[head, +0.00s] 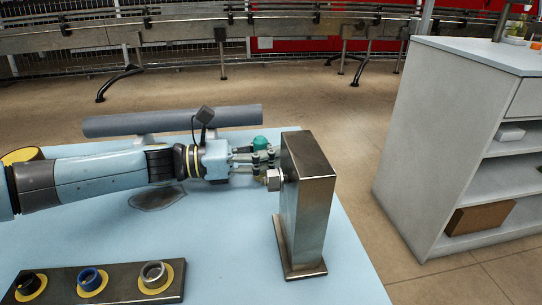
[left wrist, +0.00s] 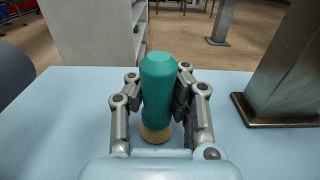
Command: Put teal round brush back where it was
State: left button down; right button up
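The teal round brush (head: 260,143) stands about upright at the left side of the metal divider post, its teal end up. In the left wrist view the brush (left wrist: 158,85) sits between my fingers, with a tan lower end below. My left gripper (head: 262,162) appears shut on it, the pads against both sides; it also shows in the left wrist view (left wrist: 158,100). I cannot tell whether the brush's lower end touches the table. My right gripper is not in view.
The metal divider post (head: 308,205), with a bolt on its left face, stands close right of my gripper. A grey pipe (head: 175,120) lies behind my arm. A rack (head: 115,278) with three rings is at front left. A dark patch (head: 157,197) marks the blue table (head: 230,235).

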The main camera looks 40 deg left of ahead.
pick_arm(q)
jog(key=c, duration=2)
grip_release()
jog(key=shift+f, duration=0.15)
jog(key=shift+c, duration=0.2)
jog(key=o, duration=0.6)
jog(key=shift+s+a+r, duration=0.1)
jog(key=shift+s+r, duration=0.1)
jog(key=p+v, duration=0.2)
jog(key=v, duration=0.8)
jog(key=shift+s+a+r+p, duration=0.1)
jog(key=shift+s+a+p, duration=0.2)
jog(key=shift+p, duration=0.1)
jog(key=shift+s+a, duration=0.2)
jog(key=shift+s, duration=0.1)
